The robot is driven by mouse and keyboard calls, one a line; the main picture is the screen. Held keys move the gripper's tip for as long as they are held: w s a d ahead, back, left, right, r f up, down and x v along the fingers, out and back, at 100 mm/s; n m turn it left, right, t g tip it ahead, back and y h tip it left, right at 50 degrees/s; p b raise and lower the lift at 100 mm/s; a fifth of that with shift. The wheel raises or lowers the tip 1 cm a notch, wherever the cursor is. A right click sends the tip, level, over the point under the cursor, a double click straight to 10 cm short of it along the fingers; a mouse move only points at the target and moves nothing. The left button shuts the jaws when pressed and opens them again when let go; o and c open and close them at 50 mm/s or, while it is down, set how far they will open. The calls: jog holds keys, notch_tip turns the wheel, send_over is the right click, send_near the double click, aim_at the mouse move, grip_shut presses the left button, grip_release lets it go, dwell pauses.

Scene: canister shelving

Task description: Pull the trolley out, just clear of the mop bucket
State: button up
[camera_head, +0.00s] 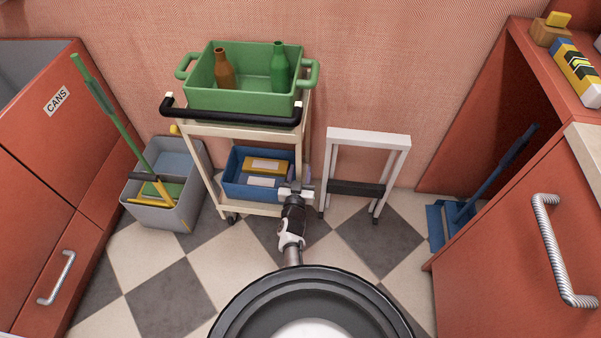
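The trolley (231,130) is cream with a black push handle (230,117) along its front top edge. It stands against the back wall, with a dark caster at its front left foot. The grey mop bucket (175,212) stands close on its left, with a green-handled mop (119,127) leaning in it. A narrow strip of floor shows between their front corners; farther back I cannot tell the gap. My gripper (296,187) is in front of the trolley's lower right side, below the handle and apart from it. Its fingers are too small to read.
A green crate (240,97) with two bottles rides on top; a blue bin (235,187) sits on the lower shelf. A white stand (367,138) is close on the right. Red cabinets flank both sides. A blue broom (462,211) stands right. The checkered floor in front is open.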

grip_shut()
dwell(1.4)
